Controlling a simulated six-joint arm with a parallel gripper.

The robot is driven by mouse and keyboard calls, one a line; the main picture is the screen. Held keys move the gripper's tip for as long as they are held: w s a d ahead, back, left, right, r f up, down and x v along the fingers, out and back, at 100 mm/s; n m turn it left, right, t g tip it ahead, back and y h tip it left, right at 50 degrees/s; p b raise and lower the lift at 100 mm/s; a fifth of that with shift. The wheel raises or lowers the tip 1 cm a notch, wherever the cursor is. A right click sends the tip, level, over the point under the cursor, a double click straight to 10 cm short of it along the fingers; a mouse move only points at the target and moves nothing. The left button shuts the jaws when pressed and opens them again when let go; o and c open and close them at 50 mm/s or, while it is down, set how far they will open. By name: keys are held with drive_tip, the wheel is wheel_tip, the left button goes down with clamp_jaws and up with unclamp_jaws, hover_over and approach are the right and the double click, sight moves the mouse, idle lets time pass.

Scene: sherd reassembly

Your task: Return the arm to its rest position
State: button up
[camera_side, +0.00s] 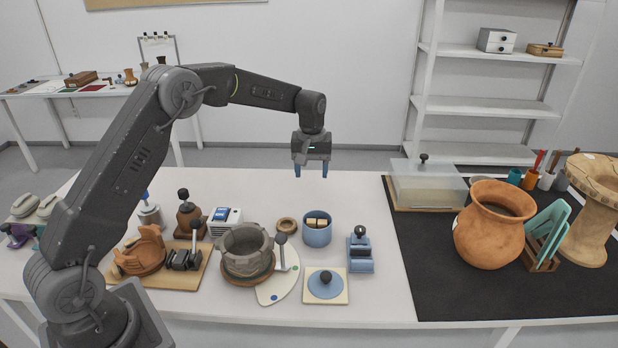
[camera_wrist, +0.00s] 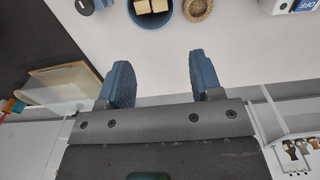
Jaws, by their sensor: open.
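My arm is raised over the white table, and my gripper (camera_side: 311,171) points downward above the back part of the table. In the wrist view its two blue fingers (camera_wrist: 160,80) are apart, with nothing between them. The gripper is well clear of the tabletop and touches nothing. A grey pot (camera_side: 246,252) with an uneven rim stands on a round brown base at the front middle. A broken terracotta piece (camera_side: 142,252) rests on a wooden board at the left.
A blue cup (camera_side: 317,230) holding pale blocks stands below the gripper, beside a woven ring (camera_side: 287,226). The table's back middle (camera_side: 350,190) is bare.

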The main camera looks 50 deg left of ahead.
drive_tip(key=s+d+r+m+t, duration=0.1)
drive_tip(key=s+d+r+m, duration=0.15)
drive_tip(key=s+r, duration=0.5)
drive_tip(key=s+d+r+m+t, duration=0.2)
drive_tip(key=s+d+r, duration=0.2)
drive_tip(key=s+r, duration=0.35)
drive_tip(key=s+d+m+t, duration=0.1)
drive_tip(key=s+d+m, duration=0.1)
drive_tip(key=s, duration=0.7)
drive_tip(key=s+d+m+t, duration=0.1)
drive_tip(key=s+d+m, duration=0.1)
drive_tip(key=s, duration=0.8)
drive_tip(key=shift+s+d+f+t, duration=0.2)
drive_tip(key=shift+d+f+t, duration=0.15)
drive_tip(key=shift+f, duration=0.1)
